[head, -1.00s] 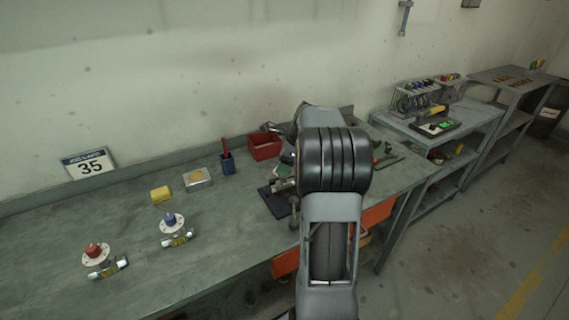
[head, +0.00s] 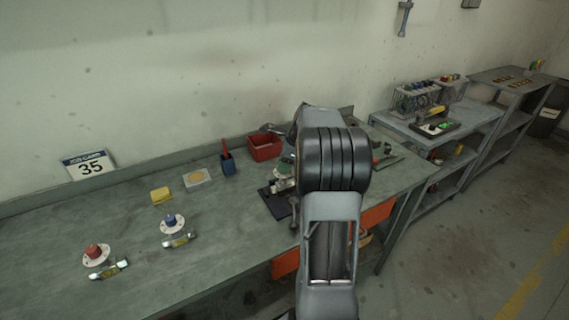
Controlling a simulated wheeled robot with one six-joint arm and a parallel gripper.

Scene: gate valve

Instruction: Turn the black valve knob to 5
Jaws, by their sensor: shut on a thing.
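I cannot make out a black valve knob; the area behind my arm is hidden. A valve with a round pale flange and a greenish top (head: 284,169) partly shows just left of my arm, over a dark base plate (head: 274,206) on the bench. A red-knobbed valve (head: 93,251) and a blue-knobbed valve (head: 170,221) stand on the left part of the bench, apart from my arm. My gripper is hidden behind my own arm's thick joint, so its hold does not show. Any dial numbers are hidden or too small to read.
A "35" card (head: 89,165) leans at the wall. The bench's front left is clear.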

